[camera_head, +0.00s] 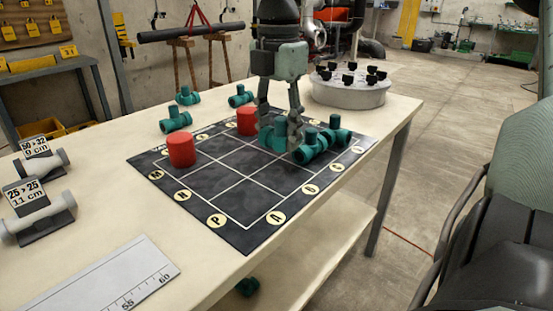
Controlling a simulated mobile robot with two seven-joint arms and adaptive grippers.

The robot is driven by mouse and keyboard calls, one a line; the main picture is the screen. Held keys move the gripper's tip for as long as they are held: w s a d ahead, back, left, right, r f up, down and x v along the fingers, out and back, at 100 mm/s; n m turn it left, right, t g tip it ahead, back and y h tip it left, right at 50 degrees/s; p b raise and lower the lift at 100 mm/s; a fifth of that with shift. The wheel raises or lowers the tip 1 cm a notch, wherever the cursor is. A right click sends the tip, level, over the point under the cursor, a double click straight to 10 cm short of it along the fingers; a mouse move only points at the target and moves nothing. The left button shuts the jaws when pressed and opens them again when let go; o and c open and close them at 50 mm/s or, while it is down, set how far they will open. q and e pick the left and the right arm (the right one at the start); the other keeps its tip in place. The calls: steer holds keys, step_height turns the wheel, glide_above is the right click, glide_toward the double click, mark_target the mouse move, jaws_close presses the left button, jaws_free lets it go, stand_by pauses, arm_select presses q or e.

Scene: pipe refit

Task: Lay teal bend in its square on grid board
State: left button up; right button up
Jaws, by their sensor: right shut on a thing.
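My right gripper (280,130) reaches down from the top over the far part of the dark grid board (235,212). It is shut on a teal bend (270,139), partly hidden by the fingers. The bend is at or just above the board; I cannot tell whether it touches. Teal fittings (310,147) and (338,130) sit right beside it at the board's right side. Two red cylinders stand on the board, one at the left (181,150) and one at the far side (247,121). My left gripper is not in view.
Loose teal fittings (176,119) lie on the table behind the board. A round grey stand (349,88) with black knobs is at the far right. Labelled grey fittings (38,210) and a ruler (102,281) lie at the left. The board's near squares are clear.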

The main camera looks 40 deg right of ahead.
mark_target(278, 173)
steer(key=shift+f, duration=0.9)
step_height(278, 173, down, 3)
steer(key=shift+f, duration=0.35)
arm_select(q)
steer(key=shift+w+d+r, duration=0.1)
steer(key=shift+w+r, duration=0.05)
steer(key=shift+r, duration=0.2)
arm_select(e)
steer(key=o, duration=1.2)
steer(key=shift+c, duration=0.2)
